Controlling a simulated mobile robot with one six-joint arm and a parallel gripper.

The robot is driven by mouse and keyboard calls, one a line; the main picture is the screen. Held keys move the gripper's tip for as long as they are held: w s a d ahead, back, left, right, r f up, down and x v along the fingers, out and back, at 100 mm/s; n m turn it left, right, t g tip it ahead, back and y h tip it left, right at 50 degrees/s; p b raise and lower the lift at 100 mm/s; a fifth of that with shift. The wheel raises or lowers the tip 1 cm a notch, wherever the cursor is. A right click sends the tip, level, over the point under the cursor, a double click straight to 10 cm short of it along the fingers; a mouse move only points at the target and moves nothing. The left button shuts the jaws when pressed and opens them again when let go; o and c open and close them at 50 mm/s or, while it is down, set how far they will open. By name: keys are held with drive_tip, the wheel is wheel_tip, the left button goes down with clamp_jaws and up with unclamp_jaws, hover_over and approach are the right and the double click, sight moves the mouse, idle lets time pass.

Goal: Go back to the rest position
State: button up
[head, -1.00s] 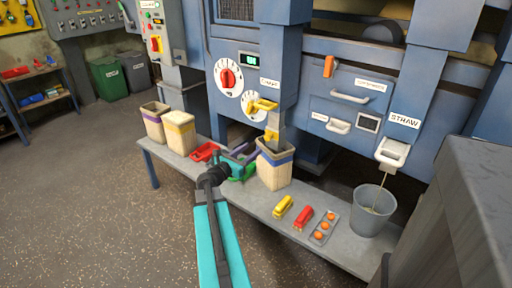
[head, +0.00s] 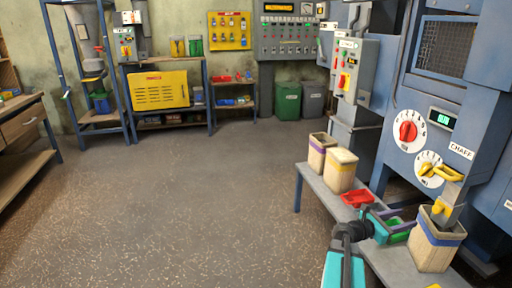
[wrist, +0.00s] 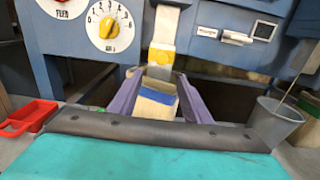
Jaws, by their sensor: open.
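My gripper (head: 388,226) is over the bench at the lower right of the head view, left of the cream sack with a blue band (head: 437,243). In the wrist view its two purple fingers (wrist: 158,100) are spread apart with nothing held between them. The sack (wrist: 157,103) shows beyond and between the fingers, under a spout with a yellow part. My forearm, teal, hides part of the bench.
The blue machine (head: 440,90) with dials stands behind. A grey bucket (wrist: 277,120) is at right. The floor at left is open.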

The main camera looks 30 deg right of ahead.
drive_tip(key=w+a+f+n+t, duration=0.45)
drive_tip(key=w+a+f, duration=0.45)
drive_tip(key=w+a, duration=0.35)
drive_tip(key=w+a+f+m+y, duration=0.2)
drive_tip(key=a+f+y, duration=0.5)
drive_tip(key=a+f, duration=1.7)
drive_tip(key=s+a+f+m+g+y, duration=0.25)
drive_tip(key=s+a+f+m, duration=0.3)
drive_tip(key=a, duration=0.35)
drive_tip(key=s+a+f+m+g+y, duration=0.1)
drive_tip(key=s+a+f+m+y, duration=0.4)
drive_tip(key=a, duration=0.5)
drive_tip(key=s+a+f+m+g+y, duration=0.1)
drive_tip(key=s+a+f+m+y, duration=0.2)
drive_tip(key=s+a+m, duration=0.5)
wheel_tip(320, 180, up, 14)
drive_tip(key=a+n+p, duration=0.1)
drive_tip(key=p, duration=1.2)
drive_tip(key=shift+s+a+f+g, duration=0.2)
drive_tip(key=shift+s+a+g, duration=0.05)
drive_tip(key=shift+s+g, duration=0.15)
